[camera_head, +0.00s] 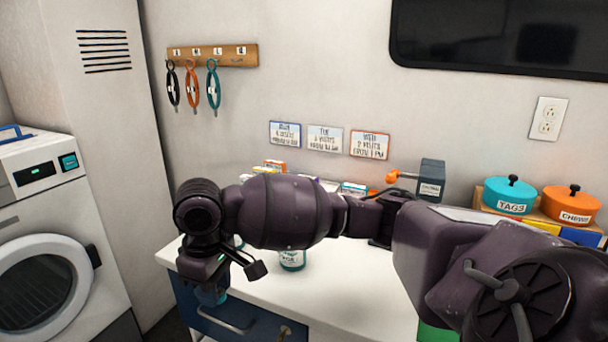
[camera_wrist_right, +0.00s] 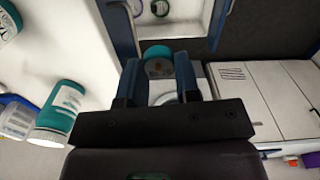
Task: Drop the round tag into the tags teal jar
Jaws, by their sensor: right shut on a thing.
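The teal jar (camera_head: 509,195) labelled TAGS stands at the right on a wooden holder, its black-knobbed lid on. My right arm reaches across the counter to the left. My right gripper (camera_head: 211,293) points down by the counter's left front edge, far from the teal jar. In the right wrist view its fingers (camera_wrist_right: 158,88) are closed on a small round teal thing (camera_wrist_right: 158,53), seemingly the round tag; the fingers partly hide it. My left gripper is not in view.
An orange jar (camera_head: 571,204) labelled CHEWS stands beside the teal one. A grey box (camera_head: 431,178) and small cartons are at the wall. Teal-and-white bottles (camera_wrist_right: 62,107) stand on the white counter (camera_head: 345,300). A washing machine (camera_head: 42,240) is at the left.

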